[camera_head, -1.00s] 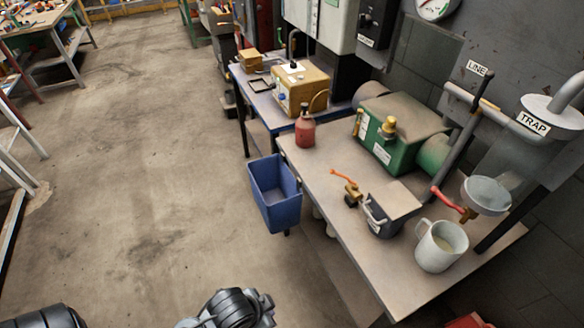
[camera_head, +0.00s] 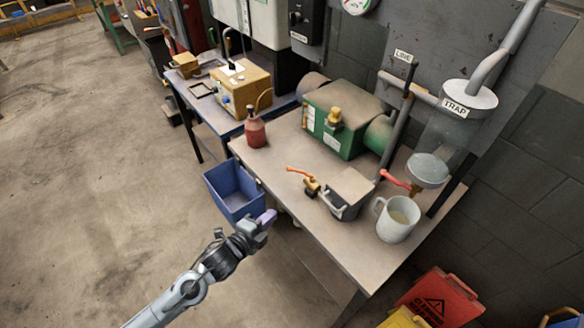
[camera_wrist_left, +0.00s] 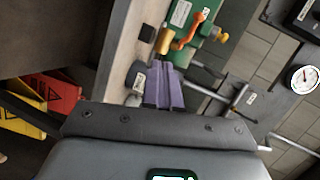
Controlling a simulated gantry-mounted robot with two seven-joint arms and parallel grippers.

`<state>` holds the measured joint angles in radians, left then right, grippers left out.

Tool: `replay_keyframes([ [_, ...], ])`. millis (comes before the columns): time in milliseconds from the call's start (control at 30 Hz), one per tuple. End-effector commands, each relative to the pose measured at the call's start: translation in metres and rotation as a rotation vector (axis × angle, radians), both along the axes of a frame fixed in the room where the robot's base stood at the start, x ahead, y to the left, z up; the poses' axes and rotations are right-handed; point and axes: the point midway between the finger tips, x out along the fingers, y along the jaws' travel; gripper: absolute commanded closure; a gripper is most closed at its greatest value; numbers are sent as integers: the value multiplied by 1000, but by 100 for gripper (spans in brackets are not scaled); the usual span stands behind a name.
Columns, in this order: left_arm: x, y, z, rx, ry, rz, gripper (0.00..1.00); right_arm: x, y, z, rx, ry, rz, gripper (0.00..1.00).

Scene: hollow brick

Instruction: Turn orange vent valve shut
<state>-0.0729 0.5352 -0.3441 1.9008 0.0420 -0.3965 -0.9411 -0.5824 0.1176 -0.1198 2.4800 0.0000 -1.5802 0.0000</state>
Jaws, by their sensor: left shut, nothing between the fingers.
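The orange vent valve is a small brass body (camera_head: 311,187) with an orange lever (camera_head: 300,171). It sits on the workbench (camera_head: 275,160), left of a dark grey box with a handle (camera_head: 345,195). In the left wrist view the orange lever (camera_wrist_left: 190,30) and brass body (camera_wrist_left: 164,41) show beyond my fingers. My left gripper (camera_head: 268,217) is beside the bench's front edge, apart from the valve. Its purple fingers (camera_wrist_left: 164,88) are shut and empty. My right gripper is not in view.
A blue bin (camera_head: 235,190) hangs at the bench's front, close to my left gripper. A white mug (camera_head: 398,220), a red-handled valve (camera_head: 397,181) under the trap, a green machine (camera_head: 340,125) and a red bottle (camera_head: 255,130) are around. Floor at left is clear.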

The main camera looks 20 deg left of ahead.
Motion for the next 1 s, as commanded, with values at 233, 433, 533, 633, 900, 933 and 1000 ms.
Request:
replay_keyframes([
  [233,39,20,42,108,-113,-37,100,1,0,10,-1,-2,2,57],
  [433,58,17,41,113,-120,-39,100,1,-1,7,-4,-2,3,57],
  [533,73,14,38,111,-120,-37,100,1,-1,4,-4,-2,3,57],
  [633,90,9,34,111,-120,-39,100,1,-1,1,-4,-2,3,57],
  [900,137,-3,24,110,-119,-38,100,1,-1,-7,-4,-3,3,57],
  [933,141,-4,23,110,-118,-38,100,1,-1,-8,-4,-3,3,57],
  [1000,150,-6,21,111,-119,-38,100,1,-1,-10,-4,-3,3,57],
])
